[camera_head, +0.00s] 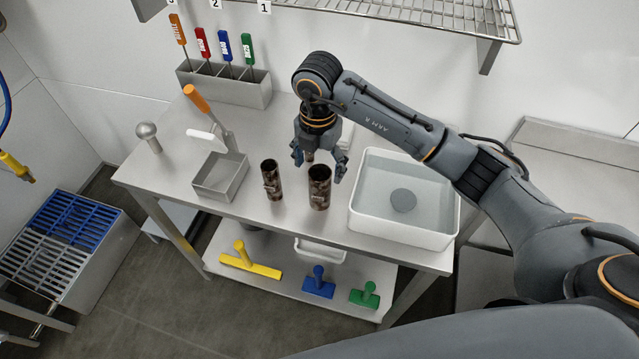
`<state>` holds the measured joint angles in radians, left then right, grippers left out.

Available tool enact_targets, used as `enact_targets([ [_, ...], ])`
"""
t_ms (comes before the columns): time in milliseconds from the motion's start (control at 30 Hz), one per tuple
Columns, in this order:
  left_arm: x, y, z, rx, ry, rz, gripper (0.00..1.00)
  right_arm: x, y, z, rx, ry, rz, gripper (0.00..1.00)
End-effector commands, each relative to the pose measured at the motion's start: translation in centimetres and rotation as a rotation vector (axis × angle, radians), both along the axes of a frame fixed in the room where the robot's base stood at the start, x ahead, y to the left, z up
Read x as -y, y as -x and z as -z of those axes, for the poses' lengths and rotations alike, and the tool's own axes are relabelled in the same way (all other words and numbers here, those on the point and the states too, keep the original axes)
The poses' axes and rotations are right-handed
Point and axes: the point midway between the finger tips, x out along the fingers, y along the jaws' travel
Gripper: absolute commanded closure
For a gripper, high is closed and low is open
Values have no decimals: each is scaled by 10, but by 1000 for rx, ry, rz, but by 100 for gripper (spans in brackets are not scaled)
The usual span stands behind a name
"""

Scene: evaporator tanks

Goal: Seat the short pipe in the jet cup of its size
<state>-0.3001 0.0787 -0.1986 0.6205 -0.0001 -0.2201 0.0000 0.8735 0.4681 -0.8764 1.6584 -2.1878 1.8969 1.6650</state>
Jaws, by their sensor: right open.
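Two dark brown, mottled upright pipes stand on the steel table: a narrower pipe (271,181) on the left and a wider pipe (319,190) on the right. The narrower one looks slightly shorter, but I cannot tell for sure which is the short pipe. My right gripper (318,164) points down with its fingers apart, just behind and above the wider pipe's top. It appears empty, and I cannot tell if it touches the pipe. I cannot make out any jet cup. My left gripper is out of view.
A white basin (452,224) holding water and a grey disc stands right of the pipes. A steel holder (250,95) with several coloured-handled tools stands behind. A wire shelf (420,12) hangs above.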

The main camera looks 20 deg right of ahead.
Motion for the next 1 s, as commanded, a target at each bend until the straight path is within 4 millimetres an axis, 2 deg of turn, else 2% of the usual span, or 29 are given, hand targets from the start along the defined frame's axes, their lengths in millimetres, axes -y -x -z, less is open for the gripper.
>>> enact_targets([
  [100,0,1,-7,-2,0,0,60,0,1,20,-4,-2,0,23],
  [367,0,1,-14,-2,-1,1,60,0,0,40,-1,-3,-3,23],
  [533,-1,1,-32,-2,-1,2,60,3,-2,62,-5,-2,-1,23],
  [700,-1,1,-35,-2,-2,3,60,2,-3,84,-1,-4,-3,23],
  [967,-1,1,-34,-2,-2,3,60,3,-4,88,1,-4,-4,23],
  [1000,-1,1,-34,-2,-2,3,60,3,-4,88,1,-4,-4,29],
])
